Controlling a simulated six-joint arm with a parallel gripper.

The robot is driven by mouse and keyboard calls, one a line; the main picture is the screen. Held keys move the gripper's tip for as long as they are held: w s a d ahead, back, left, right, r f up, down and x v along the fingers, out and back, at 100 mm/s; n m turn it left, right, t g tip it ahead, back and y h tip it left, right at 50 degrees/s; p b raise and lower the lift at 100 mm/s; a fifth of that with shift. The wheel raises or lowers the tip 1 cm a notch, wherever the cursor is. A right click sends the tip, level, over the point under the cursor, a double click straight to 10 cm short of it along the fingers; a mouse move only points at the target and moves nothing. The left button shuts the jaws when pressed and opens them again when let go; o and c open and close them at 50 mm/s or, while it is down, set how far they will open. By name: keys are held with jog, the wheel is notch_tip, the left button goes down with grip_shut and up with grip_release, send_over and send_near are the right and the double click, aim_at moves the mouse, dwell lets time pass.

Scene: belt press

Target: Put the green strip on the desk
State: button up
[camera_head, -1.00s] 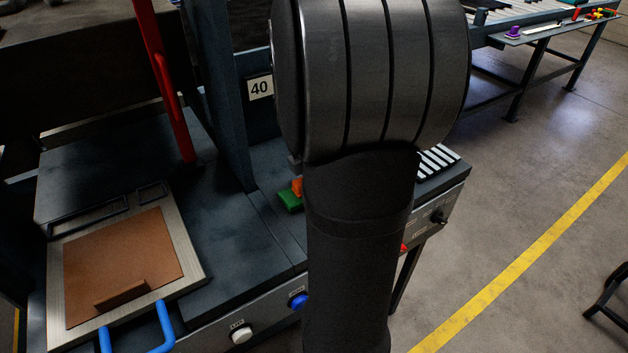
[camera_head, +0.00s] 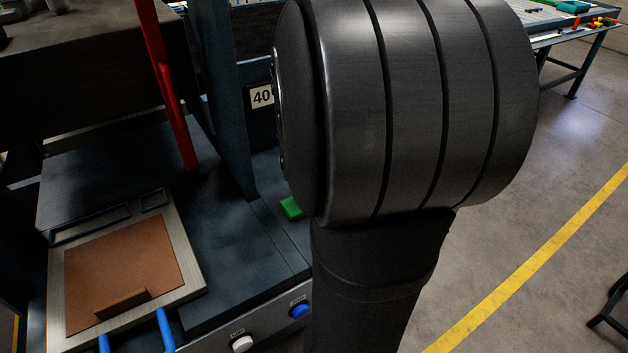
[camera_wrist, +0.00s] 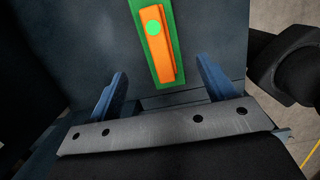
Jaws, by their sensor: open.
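The green strip (camera_wrist: 142,36) lies flat on the dark machine bed, with an orange block (camera_wrist: 164,58) on top of it. The block bears a round green spot. In the wrist view the strip runs from the top edge down between my fingers. In the head view only a green end (camera_head: 290,207) shows beside my arm, which hides the rest. My gripper (camera_wrist: 160,66) is open, its two blue fingers apart on either side of the block's lower end, with nothing held. I cannot tell its height above the strip.
A brown plate (camera_head: 124,264) with a raised piece lies in a metal frame with blue handles (camera_head: 166,330) at left. A red post (camera_head: 168,90) and a dark upright marked 40 stand behind. A blue button (camera_head: 299,311) and white button (camera_head: 242,343) are on the front panel.

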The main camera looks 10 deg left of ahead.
jog(key=shift+s+a+r, duration=0.1)
jog(key=shift+s+r, duration=0.05)
jog(key=shift+r, duration=0.75)
jog(key=shift+s+a+r, duration=0.1)
jog(key=shift+r, duration=0.8)
jog(key=f, duration=0.4)
jog(key=w+d+f, duration=0.1)
jog(key=f, duration=0.7)
jog(key=shift+w+d+f, duration=0.15)
notch_tip(320, 180, up, 3)
jog(key=shift+f, duration=0.15)
jog(key=shift+r, duration=0.7)
